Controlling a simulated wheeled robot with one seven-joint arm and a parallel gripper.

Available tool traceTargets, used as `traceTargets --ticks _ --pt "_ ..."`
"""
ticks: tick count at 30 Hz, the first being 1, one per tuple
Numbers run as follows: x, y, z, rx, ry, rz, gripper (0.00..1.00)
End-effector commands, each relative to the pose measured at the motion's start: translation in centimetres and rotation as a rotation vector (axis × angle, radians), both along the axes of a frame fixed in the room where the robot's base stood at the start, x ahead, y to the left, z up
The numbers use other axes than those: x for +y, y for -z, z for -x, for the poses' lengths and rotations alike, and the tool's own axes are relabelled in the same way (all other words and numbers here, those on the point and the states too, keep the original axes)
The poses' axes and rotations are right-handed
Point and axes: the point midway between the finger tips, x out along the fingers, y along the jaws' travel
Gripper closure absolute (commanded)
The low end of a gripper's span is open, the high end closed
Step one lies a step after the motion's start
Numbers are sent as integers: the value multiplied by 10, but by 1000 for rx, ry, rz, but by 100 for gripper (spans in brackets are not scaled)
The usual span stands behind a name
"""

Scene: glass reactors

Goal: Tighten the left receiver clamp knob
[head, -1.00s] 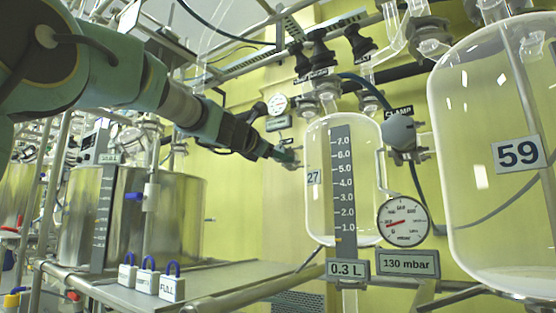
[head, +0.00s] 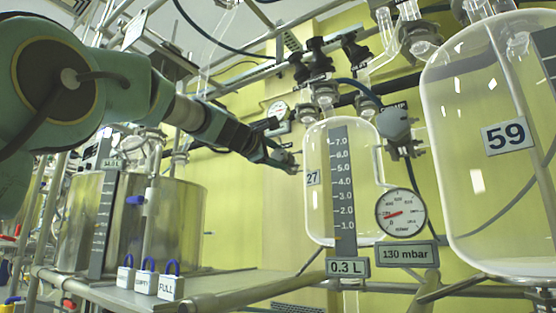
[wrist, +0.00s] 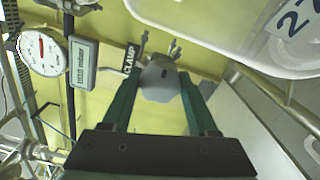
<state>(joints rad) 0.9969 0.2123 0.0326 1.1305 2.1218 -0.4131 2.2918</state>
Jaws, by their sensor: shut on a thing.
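In the wrist view, the grey lobed clamp knob (wrist: 160,82) sits between the fingertips of my gripper (wrist: 158,88), beside a black CLAMP label (wrist: 131,60). The two green fingers reach forward on either side of it, and my gripper is shut on it. In the head view, my gripper (head: 284,160) is at the left side of the glass receiver marked 27 (head: 316,215). There the fingers mostly hide the knob.
A second grey clamp knob (head: 396,124) is on the receiver's right, above a round gauge (head: 401,213). A large glass vessel marked 59 (head: 480,230) stands at the far right. Steel vessels (head: 180,220) and several padlocks (head: 146,281) are at lower left.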

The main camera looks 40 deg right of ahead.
Motion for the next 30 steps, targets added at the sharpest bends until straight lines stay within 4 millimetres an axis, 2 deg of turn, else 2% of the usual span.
traceTargets --ticks 16,17,24,30 --pt "-1 2 -1 -24 0 -10 96" --pt "-1 2 -1 -23 0 -9 40" --pt "0 1 0 -24 0 -7 13" --pt "0 0 0 -24 0 -6 11"
